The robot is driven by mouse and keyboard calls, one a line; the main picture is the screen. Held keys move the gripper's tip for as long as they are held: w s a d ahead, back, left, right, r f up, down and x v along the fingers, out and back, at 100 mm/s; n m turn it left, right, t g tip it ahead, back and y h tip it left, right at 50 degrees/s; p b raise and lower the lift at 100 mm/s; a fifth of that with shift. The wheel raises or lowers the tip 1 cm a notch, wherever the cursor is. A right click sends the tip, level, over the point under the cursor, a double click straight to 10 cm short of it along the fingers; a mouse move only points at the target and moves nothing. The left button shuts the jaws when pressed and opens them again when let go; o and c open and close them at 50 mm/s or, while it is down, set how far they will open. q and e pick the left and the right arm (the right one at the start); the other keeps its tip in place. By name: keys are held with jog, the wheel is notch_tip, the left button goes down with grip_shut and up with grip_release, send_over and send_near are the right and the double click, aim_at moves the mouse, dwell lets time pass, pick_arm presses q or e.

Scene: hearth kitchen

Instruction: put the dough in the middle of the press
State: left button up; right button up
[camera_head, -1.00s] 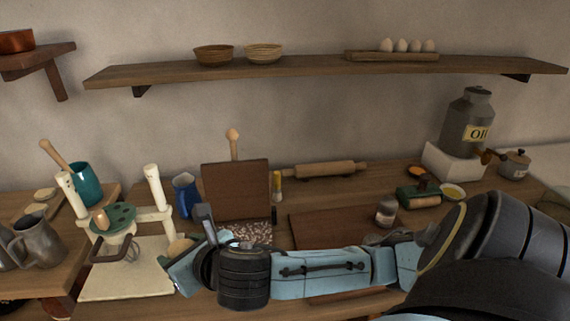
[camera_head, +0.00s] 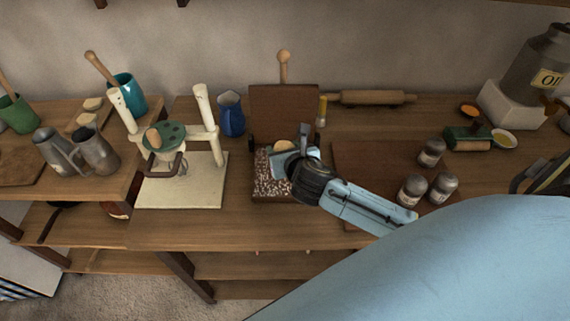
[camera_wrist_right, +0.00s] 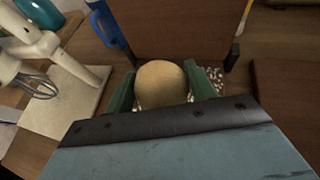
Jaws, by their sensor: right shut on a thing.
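The press stands on the counter with its brown lid (camera_head: 283,108) raised upright and its speckled lower plate (camera_head: 268,180) bare in front. My right gripper (camera_wrist_right: 162,88) is shut on the dough (camera_wrist_right: 162,80), a pale round ball between two green fingers in the right wrist view. In the head view the dough (camera_head: 282,146) shows only partly behind my gripper, in front of the raised lid and over the plate's back part. I cannot tell whether it touches the plate. My left gripper is out of view.
A cream stand mixer (camera_head: 206,150) with a whisk is left of the press, with a blue jug (camera_head: 231,115) between them. A dark board (camera_head: 370,160) lies to the right. Several jars stand near my right arm. A rolling pin (camera_head: 372,97) lies behind.

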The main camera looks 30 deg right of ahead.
notch_tip(320, 180, down, 3)
jog(key=shift+r, duration=0.2)
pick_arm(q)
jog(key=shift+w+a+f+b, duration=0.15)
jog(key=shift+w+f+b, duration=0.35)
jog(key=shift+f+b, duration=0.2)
pick_arm(e)
jog(key=shift+f, duration=1.45)
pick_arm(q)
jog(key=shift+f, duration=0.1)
pick_arm(e)
jog(key=shift+f, duration=0.15)
jog(key=o, duration=0.8)
jog(key=shift+c, duration=0.2)
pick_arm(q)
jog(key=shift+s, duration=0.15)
pick_arm(e)
jog(key=shift+s+r, duration=0.2)
jog(key=shift+r, duration=0.05)
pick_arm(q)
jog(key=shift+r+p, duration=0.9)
pick_arm(e)
jog(key=v, duration=1.1)
jog(key=shift+s+r, duration=0.15)
jog(key=shift+s, duration=0.05)
jog(key=shift+a, duration=0.1)
